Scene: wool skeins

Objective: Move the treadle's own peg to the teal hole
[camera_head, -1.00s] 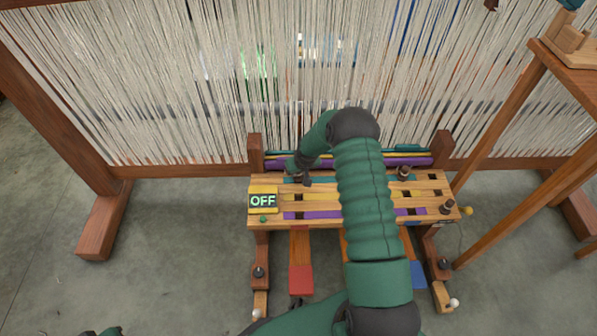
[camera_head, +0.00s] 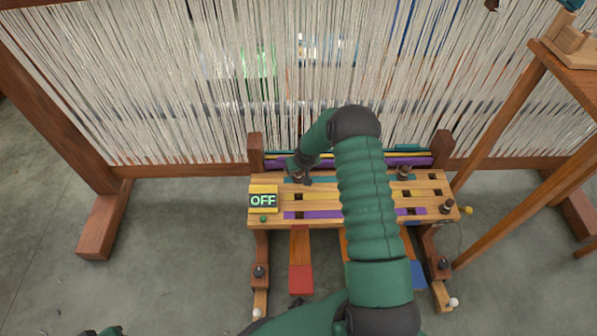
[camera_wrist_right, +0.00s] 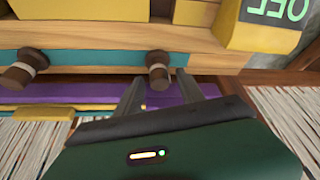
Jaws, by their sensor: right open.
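The wooden peg board (camera_head: 330,222) has teal, yellow and purple strips with dark square holes. In the right wrist view, a brown peg with a pale band (camera_wrist_right: 158,68) stands in the teal strip (camera_wrist_right: 100,58). My right gripper (camera_wrist_right: 162,78) is open, its two fingertips on either side of this peg and not closed on it. In the head view my right gripper (camera_head: 300,178) is at the left end of the teal strip. A second peg (camera_wrist_right: 25,68) is in the same strip. A red-ended treadle (camera_head: 301,280) and a blue-ended one (camera_head: 418,273) hang below. My left gripper is out of view.
An OFF sign (camera_head: 263,200) sits at the board's left end. Other pegs stand at the right (camera_head: 403,173) and at the lower right corner (camera_head: 446,207). The warp threads (camera_head: 200,90) rise behind. My right arm hides the board's middle.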

